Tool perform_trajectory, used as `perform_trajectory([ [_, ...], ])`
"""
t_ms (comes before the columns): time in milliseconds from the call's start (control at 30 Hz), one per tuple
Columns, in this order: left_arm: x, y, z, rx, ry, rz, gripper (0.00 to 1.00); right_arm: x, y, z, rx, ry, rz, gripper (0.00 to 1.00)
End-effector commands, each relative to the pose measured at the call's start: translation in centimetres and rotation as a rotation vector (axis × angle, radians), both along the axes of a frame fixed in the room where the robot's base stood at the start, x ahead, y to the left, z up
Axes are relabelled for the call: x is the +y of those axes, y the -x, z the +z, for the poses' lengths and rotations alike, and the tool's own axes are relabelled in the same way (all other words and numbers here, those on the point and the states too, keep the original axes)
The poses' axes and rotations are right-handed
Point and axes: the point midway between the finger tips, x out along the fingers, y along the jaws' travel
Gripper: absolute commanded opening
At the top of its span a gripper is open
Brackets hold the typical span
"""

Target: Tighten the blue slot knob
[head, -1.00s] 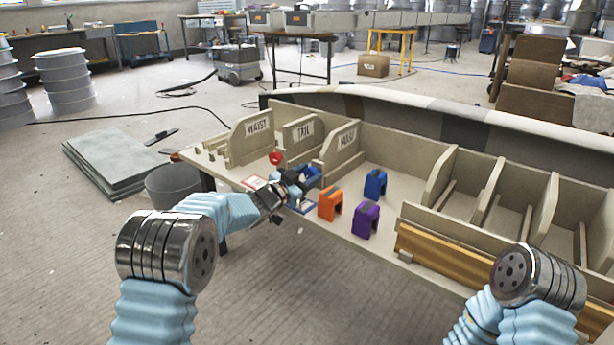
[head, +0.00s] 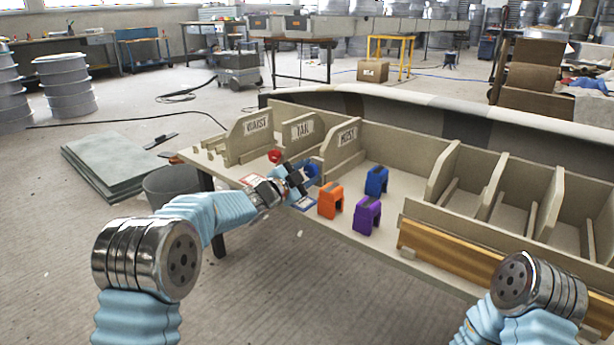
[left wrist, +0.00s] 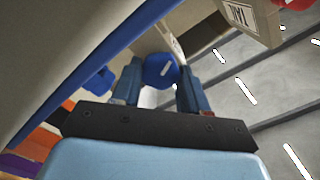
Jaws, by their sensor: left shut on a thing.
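The blue slot knob (left wrist: 160,70) shows in the left wrist view as a round blue knob with a pale mark on its face. My left gripper (left wrist: 157,88) is shut on it, one finger on each side. In the head view the left gripper (head: 302,176) is at the front of the board, by the TAIL (head: 301,130) and third dividers. There the blue knob (head: 312,170) is partly hidden by the fingers. Whether the knob is seated tight cannot be told. My right gripper is out of view; only part of its arm shows at the lower right.
Orange (head: 330,201), purple (head: 367,216) and blue (head: 376,181) notched blocks stand on the board just right of the left gripper. A red knob (head: 275,156) is to its left. The WAIST divider (head: 251,136) stands farther left. Empty wooden bays fill the right side.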

Motion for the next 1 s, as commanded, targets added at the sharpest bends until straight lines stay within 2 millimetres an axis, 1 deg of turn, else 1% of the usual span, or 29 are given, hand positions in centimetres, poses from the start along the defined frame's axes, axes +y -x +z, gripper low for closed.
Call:
perform_trajectory([
  [300, 0.02, 0.01, -0.13, -0.051, -0.075, 0.000, 0.13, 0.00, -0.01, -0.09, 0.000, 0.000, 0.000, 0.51],
  [733, 0.02, 0.02, -0.16, -0.055, -0.082, 0.001, 0.13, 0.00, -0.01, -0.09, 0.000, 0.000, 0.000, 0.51],
  [767, 0.03, 0.02, -0.16, -0.055, -0.082, 0.001, 0.48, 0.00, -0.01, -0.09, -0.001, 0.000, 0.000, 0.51],
  [900, 0.02, 0.01, -0.13, -0.056, -0.082, 0.000, 0.69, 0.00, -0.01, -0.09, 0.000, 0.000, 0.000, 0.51],
  [1000, 0.00, 0.01, -0.11, -0.057, -0.081, 0.001, 0.69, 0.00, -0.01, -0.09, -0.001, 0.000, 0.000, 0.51],
])
